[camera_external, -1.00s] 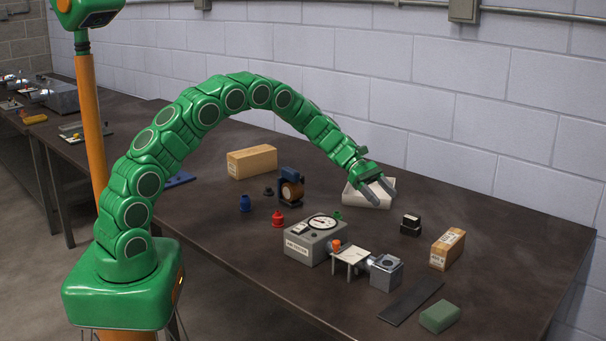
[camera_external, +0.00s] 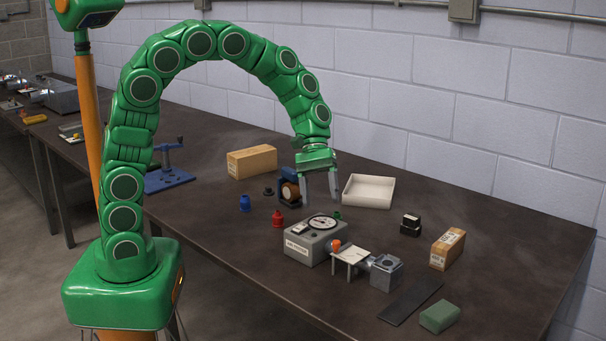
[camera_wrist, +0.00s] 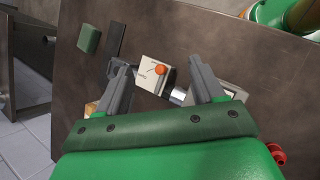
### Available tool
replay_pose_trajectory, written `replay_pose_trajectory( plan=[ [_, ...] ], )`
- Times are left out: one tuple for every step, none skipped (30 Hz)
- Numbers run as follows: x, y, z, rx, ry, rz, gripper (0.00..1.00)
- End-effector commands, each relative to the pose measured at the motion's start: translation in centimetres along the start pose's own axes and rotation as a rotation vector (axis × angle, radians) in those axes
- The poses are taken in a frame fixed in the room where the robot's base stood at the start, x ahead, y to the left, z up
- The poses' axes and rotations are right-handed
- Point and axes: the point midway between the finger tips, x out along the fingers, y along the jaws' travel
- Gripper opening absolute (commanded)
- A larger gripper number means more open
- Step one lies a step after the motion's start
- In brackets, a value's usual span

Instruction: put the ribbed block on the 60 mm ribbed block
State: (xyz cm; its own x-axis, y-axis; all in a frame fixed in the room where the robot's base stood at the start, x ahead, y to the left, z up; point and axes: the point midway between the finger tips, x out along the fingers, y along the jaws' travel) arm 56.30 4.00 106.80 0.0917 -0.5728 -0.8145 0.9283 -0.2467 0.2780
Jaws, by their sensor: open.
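My gripper (camera_external: 322,198) is open and empty, pointing down above the table behind the grey gauge box. In the wrist view its two fingers (camera_wrist: 159,70) stand apart, with a small white stand between them in the picture. No ribs can be made out on any block, so I cannot tell which are the ribbed blocks. Two small black blocks (camera_external: 411,225) sit together to the right of my gripper, one seemingly on the other.
The gauge box (camera_external: 310,242) and white stand with an orange knob (camera_external: 349,254) are near my gripper. A white tray (camera_external: 368,192), cardboard boxes (camera_external: 252,162) (camera_external: 447,249), red bottle (camera_external: 278,219), dark strip (camera_external: 411,301) and green block (camera_external: 440,317) lie around. The right rear table is clear.

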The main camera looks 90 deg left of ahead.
Motion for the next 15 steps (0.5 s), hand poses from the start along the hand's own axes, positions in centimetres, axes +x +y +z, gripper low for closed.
replay_pose_trajectory(
  plan=[
    [0.1, -0.9, 1.4, 0.039, 0.008, -0.025, 0.68],
    [0.1, -1.5, 2.1, 0.062, 0.013, -0.040, 0.68],
    [0.0, -2.3, 3.0, 0.096, 0.022, -0.059, 0.68],
    [-0.1, -2.9, 3.7, 0.120, 0.027, -0.073, 0.68],
    [-0.1, -3.5, 4.3, 0.145, 0.033, -0.089, 0.68],
    [-0.1, -4.3, 5.2, 0.177, 0.039, -0.109, 0.68],
    [-0.1, -4.9, 5.8, 0.202, 0.043, -0.124, 0.68],
    [-0.2, -5.6, 6.4, 0.227, 0.049, -0.139, 0.68],
    [-0.2, -6.5, 7.2, 0.258, 0.054, -0.159, 0.68],
    [-0.2, -7.2, 7.8, 0.283, 0.058, -0.176, 0.68],
    [-0.2, -7.8, 8.3, 0.309, 0.062, -0.190, 0.68],
    [-0.4, -8.7, 9.1, 0.343, 0.069, -0.209, 0.68],
    [-0.4, -9.3, 9.6, 0.370, 0.074, -0.224, 0.68],
    [-0.5, -10.1, 10.1, 0.393, 0.078, -0.239, 0.68],
    [-0.5, -11.1, 10.7, 0.427, 0.081, -0.262, 0.68]
  ],
)
